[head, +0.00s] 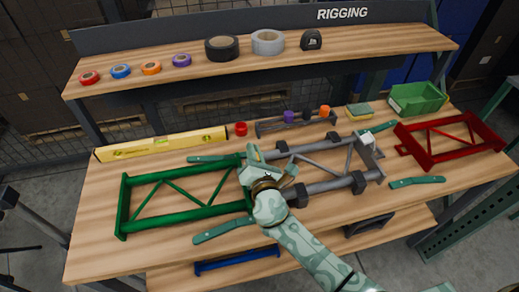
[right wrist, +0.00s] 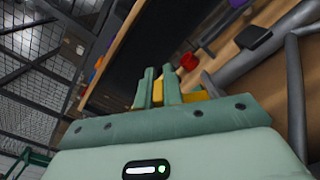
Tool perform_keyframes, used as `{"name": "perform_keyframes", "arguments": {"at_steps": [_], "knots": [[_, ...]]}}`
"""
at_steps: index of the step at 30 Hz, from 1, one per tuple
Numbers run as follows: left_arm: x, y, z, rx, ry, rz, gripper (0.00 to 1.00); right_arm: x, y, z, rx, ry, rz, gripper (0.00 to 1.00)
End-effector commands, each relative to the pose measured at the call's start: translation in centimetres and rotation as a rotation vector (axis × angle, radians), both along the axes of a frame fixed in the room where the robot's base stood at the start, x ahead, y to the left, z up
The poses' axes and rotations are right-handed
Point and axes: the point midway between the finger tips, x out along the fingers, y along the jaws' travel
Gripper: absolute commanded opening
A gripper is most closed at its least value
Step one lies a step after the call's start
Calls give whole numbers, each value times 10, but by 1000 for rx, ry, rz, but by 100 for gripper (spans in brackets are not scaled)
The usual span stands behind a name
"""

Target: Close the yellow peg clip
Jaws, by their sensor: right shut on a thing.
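My right gripper (head: 255,156) is over the middle of the bench, at the joint between the green frame (head: 123,208) and the grey tube frame (head: 325,186). In the right wrist view its two pale green fingers (right wrist: 160,86) are close together. Yellow parts of the peg clip (right wrist: 197,88) show at and beside the fingers, and the jaws are shut on it. The fingers hide much of the clip, so its exact shape and whether it is closed cannot be told. In the head view the gripper hides it. My left gripper is not in view.
A red frame (head: 452,158) lies at the right. A yellow level (head: 162,145), a red cylinder (head: 241,129) and a green bin (head: 417,98) are behind. Teal handles (head: 226,229) lie around the frames. Tape rolls (head: 221,47) stand on the upper shelf.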

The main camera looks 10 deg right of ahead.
Motion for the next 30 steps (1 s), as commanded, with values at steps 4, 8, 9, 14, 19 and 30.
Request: {"name": "perform_keyframes", "arguments": {"at_steps": [4, 8, 9, 14, 19, 30], "knots": [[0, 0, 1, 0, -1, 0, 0, -1, 7, -5, -137, -1, 2, 0], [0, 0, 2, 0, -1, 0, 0, -1, 13, -10, -258, -5, 3, 0], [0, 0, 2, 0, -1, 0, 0, -1, 14, -11, -293, -6, 3, 0], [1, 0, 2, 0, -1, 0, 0, -1, 19, -16, -423, -10, 3, 0], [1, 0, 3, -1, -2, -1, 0, -2, 23, -21, -535, -13, 3, 0], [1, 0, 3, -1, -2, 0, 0, -2, 26, -27, -659, -18, 3, 0]]}}
